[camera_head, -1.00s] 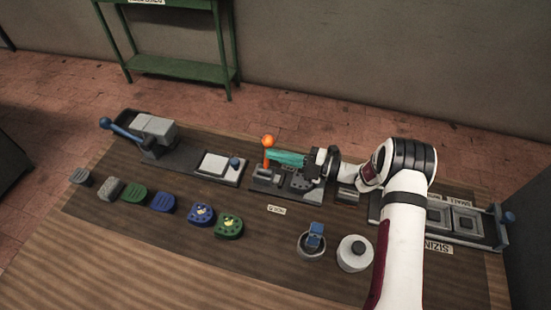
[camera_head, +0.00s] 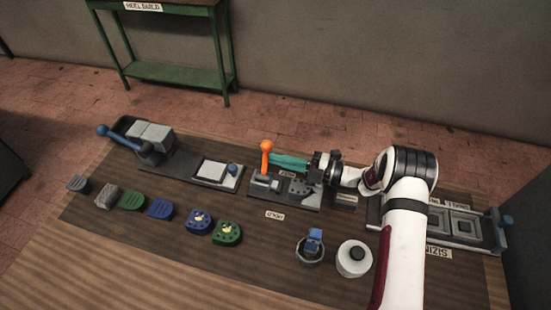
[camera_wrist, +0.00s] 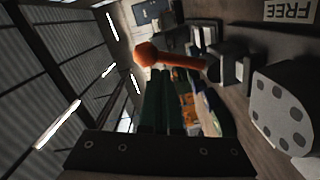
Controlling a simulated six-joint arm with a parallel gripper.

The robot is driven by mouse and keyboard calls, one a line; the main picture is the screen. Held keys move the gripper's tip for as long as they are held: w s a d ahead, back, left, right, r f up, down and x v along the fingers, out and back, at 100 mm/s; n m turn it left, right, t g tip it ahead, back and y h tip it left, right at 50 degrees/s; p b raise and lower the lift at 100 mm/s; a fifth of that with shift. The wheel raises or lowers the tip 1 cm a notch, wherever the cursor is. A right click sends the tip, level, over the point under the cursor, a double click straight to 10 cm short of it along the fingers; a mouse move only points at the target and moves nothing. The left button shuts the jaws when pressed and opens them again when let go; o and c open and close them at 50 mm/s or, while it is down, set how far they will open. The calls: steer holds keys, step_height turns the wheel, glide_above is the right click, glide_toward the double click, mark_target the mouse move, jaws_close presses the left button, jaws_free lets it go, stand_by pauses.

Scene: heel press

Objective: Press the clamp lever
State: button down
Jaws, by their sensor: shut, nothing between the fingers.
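The clamp lever (camera_head: 267,157) is orange with a round knob on top. It stands near upright on a dark clamp base (camera_head: 285,196) in the middle of the bench. My gripper (camera_head: 276,163) is shut and empty, with teal fingers pointing left. In the head view its fingertips are close beside the lever's upper shaft. In the wrist view the orange lever (camera_wrist: 178,58) lies across just beyond the fingertips (camera_wrist: 160,72). I cannot tell whether they touch. The base is partly below my gripper.
A press with a blue handle (camera_head: 122,137) stands at the left. Several heel pieces (camera_head: 160,208) lie along the front. A cup with a blue piece (camera_head: 313,246) and a white round container (camera_head: 353,257) stand at front right. The sizing tray (camera_head: 462,224) is behind my arm.

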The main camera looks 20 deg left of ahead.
steer(key=d, duration=0.8)
steer(key=shift+s+d, duration=0.25)
steer(key=shift+d, duration=0.15)
steer(key=shift+r, duration=0.15)
steer(key=s+r+n+g+h, duration=0.5)
steer(key=s+r+n+h, duration=0.2)
steer(key=s+r+n, duration=0.75)
steer(key=s+d+f+n+t+h, duration=0.1)
steer(key=s+d+n+h, duration=0.3)
steer(key=s+n, duration=0.4)
steer(key=s+d+f+n+t+h, duration=0.1)
steer(key=s+d+n+t+h, duration=0.1)
steer(key=s+d+n+h, duration=0.3)
steer(key=s+d+n, duration=0.1)
steer(key=s+n, duration=0.3)
steer(key=n, duration=0.3)
steer(key=shift+s+t, duration=0.25)
steer(key=shift+t, duration=0.15)
steer(key=shift+n, duration=0.25)
